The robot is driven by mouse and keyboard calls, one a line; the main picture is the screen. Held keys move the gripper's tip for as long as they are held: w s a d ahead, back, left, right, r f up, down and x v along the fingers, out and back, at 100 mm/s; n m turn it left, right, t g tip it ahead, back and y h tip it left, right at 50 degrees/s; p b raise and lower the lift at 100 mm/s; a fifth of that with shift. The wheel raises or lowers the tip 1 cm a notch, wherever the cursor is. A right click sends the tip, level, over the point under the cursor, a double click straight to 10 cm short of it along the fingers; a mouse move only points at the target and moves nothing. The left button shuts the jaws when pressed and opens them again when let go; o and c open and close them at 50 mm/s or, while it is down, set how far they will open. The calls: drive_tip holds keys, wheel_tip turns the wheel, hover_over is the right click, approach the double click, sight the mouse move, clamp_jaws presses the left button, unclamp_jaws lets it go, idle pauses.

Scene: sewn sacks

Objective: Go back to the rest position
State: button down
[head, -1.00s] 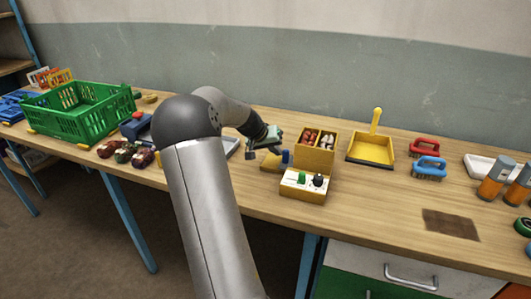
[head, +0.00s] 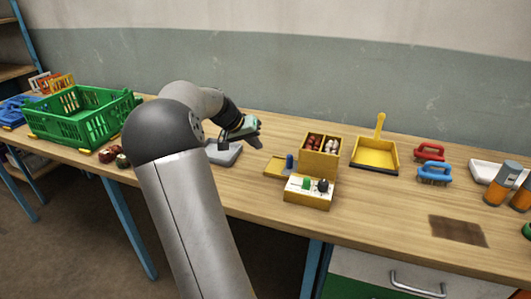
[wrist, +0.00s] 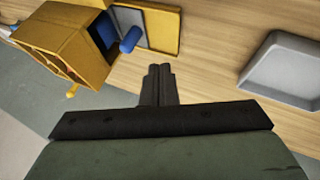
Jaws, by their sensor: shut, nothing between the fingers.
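My gripper (head: 254,132) is above the table, left of the yellow box with compartments (head: 319,153). In the wrist view its two fingers (wrist: 158,70) are together with nothing between them. Below and to its left in the head view lies a grey tray (head: 224,153), which also shows at the right of the wrist view (wrist: 285,68). No sack is in my gripper. My own arm hides part of the table between the green crate and the grey tray.
A green crate (head: 50,127) stands at the left, with small dark red and green sacks (head: 115,156) beside it. Right of my gripper are a box with knobs (head: 308,193), a yellow dustpan (head: 374,154), brushes (head: 434,172) and orange-grey cylinders (head: 502,183). The front right tabletop is mostly clear.

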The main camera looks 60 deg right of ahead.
drive_tip(key=shift+v, duration=1.3)
drive_tip(key=shift+s, duration=0.1)
